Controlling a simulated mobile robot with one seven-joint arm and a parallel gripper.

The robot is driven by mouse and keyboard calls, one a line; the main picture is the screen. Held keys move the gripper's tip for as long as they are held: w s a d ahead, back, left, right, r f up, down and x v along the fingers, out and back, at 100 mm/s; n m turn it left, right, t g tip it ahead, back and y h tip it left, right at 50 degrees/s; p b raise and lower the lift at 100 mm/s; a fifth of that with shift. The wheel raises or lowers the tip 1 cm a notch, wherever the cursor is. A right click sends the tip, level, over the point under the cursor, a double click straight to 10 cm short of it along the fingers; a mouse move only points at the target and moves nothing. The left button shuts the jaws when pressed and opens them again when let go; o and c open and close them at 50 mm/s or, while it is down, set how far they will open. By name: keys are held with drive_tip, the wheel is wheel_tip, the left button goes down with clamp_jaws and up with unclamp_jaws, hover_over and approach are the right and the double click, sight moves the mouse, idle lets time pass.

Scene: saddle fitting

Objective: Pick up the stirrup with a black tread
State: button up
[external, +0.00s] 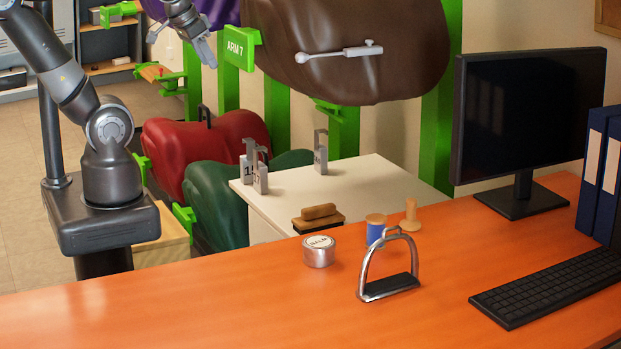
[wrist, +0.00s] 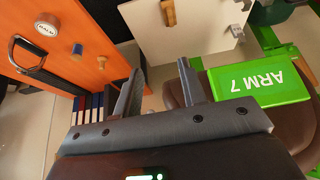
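The stirrup (external: 364,264) is a silver metal arch with a black tread (external: 388,286). It stands upright on the orange desk. My gripper (external: 211,62) is high at the top left in the external view, far from the stirrup, near the green ARM 7 sign. In the wrist view my gripper (wrist: 160,65) has its two fingers spread apart with nothing between them.
A balm tin (external: 319,251), a blue spool (external: 375,231) and a wooden peg (external: 410,217) stand behind the stirrup. A keyboard (external: 550,286) and monitor (external: 525,120) are to the right. A brush (external: 318,217) sits on the white cabinet (external: 375,185). The desk's front left is clear.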

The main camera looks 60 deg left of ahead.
drive_tip(key=w+d+f, duration=0.1)
drive_tip(key=w+d, duration=0.7)
drive_tip(key=d, duration=0.3)
drive_tip(key=w+d+f, duration=0.1)
drive_tip(key=w+d, duration=0.8)
drive_tip(key=d, duration=0.3)
drive_tip(key=t, duration=0.1)
approach(403, 241)
drive_tip(key=shift+s+a+f, duration=0.2)
drive_tip(key=shift+f, duration=0.15)
drive_tip(key=x, duration=0.3)
drive_tip(key=shift+w+f, duration=0.25)
drive_tip(key=shift+f, duration=0.05)
drive_tip(key=x, duration=0.6)
drive_tip(key=shift+w+d+r, duration=0.15)
drive_tip(key=shift+w+r, duration=0.05)
clamp_jaws()
